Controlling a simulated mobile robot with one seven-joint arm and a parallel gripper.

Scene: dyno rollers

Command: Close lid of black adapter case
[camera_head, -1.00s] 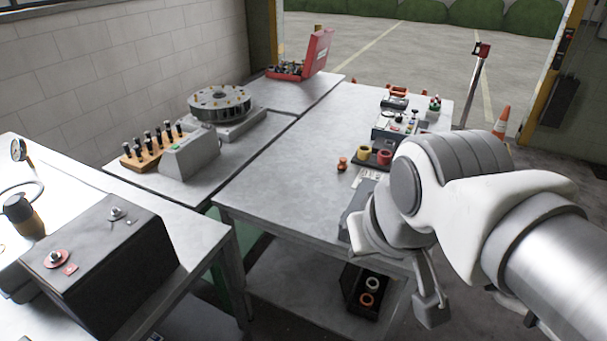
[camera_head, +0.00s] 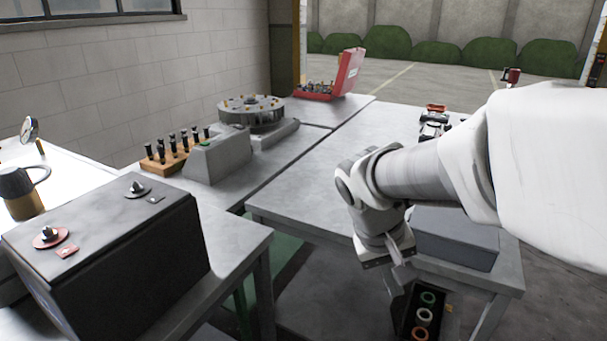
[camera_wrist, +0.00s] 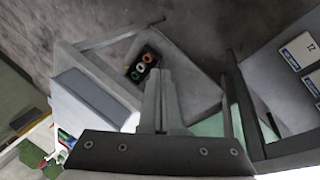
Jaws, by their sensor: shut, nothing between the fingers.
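A small black case (camera_head: 406,318) holding green, white and orange rings is low down beneath the table's front edge. It looks open; I cannot make out its lid clearly. The case (camera_wrist: 133,74) also shows in the wrist view, just beyond and left of my fingertips, apparently on a lower shelf. My gripper (camera_wrist: 160,72) is shut and empty, its two fingers side by side. My arm hides part of the table.
A dark grey box (camera_head: 455,240) sits on the table's front right corner, close beside my gripper. The grey table (camera_head: 310,190) is clear at its left. A big black box (camera_head: 110,260) stands on the bench at left. A red case (camera_head: 349,72) stands open behind.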

